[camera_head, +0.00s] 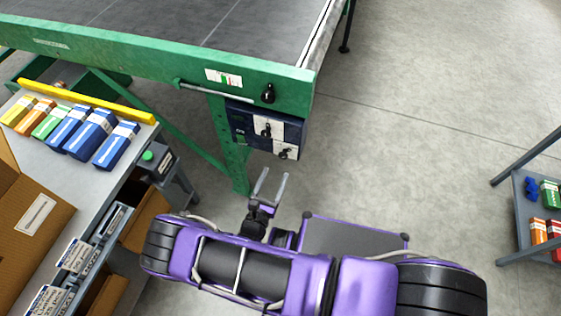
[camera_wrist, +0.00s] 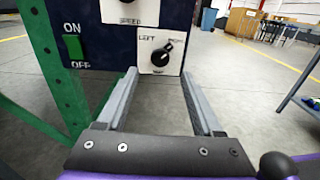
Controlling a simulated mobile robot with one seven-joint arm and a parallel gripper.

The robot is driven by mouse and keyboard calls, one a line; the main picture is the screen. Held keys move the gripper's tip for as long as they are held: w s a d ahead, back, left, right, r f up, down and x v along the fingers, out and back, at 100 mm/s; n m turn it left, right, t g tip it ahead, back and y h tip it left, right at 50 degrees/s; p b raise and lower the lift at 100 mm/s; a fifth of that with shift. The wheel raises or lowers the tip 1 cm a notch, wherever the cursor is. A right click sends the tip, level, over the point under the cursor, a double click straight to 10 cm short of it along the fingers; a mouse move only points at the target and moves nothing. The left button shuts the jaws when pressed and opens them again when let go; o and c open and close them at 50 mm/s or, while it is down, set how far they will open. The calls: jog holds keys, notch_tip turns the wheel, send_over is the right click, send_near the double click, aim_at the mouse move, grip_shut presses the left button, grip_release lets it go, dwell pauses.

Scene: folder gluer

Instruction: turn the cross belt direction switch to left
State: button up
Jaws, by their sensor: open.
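The cross belt direction switch is a black rotary knob (camera_wrist: 161,55) on a white plate at the bottom right of a dark blue control box. Its plate reads LEFT at the upper left, with a small blurred label at the upper right. The knob's pointer seems tilted to the upper right. The switch also shows in the head view (camera_head: 284,153). My gripper (camera_wrist: 159,76) is open and empty, its two grey fingers pointing at the switch from just in front and below. In the head view my gripper (camera_head: 275,173) is apart from the box.
Above the switch is a SPEED plate (camera_wrist: 130,12); to its left is a green ON/OFF rocker (camera_wrist: 74,46). The box hangs under a green machine frame (camera_head: 150,72). A table with coloured cartons (camera_head: 90,133) stands left, a shelf (camera_head: 522,215) right. Open floor lies between.

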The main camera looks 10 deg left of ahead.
aim_at(282, 157)
jog(key=w, duration=0.6)
jog(key=shift+w+d, duration=0.2)
jog(key=shift+d, duration=0.05)
grip_shut()
